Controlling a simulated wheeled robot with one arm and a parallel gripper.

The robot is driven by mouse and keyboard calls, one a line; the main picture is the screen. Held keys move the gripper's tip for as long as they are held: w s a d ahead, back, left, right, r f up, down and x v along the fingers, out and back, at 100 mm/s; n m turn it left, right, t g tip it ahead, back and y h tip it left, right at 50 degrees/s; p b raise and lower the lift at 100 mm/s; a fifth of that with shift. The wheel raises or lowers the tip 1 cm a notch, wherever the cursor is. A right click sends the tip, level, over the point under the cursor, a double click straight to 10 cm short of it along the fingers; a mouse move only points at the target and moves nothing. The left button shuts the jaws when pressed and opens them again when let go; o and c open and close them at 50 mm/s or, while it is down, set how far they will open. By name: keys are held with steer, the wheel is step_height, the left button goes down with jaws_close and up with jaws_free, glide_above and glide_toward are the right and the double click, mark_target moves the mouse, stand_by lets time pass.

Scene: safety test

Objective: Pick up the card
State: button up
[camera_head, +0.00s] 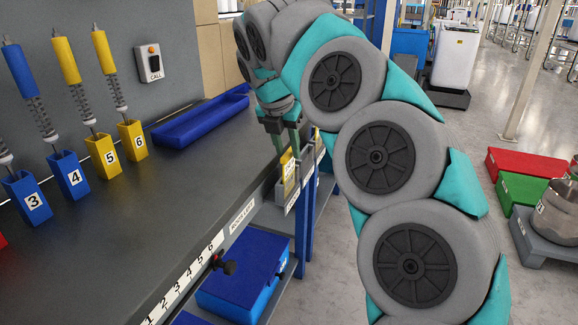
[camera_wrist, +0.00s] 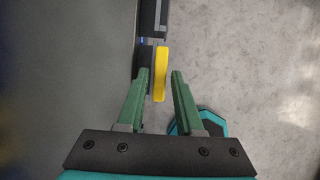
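A yellow card (camera_head: 288,163) stands in a holder at the right edge of the dark bench, and its upper part shows. In the wrist view the card is a narrow yellow strip (camera_wrist: 161,88) seen edge-on. My gripper (camera_head: 286,148) is open and points down just above the card. In the wrist view its two green fingers (camera_wrist: 161,74) lie on either side of the strip, with gaps on both sides. I cannot tell how far down the fingertips reach along the card.
The dark bench (camera_head: 190,200) carries a blue tray (camera_head: 203,118) and numbered blue and yellow holders (camera_head: 131,140) with syringe-like tools. A blue box (camera_head: 243,272) sits on a shelf below. Red (camera_head: 530,165) and green (camera_head: 517,190) platforms stand on the floor at right.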

mark_target(291, 161)
steer(key=x, duration=0.5)
steer(key=shift+w+f, duration=0.1)
jaws_close()
stand_by(0.3)
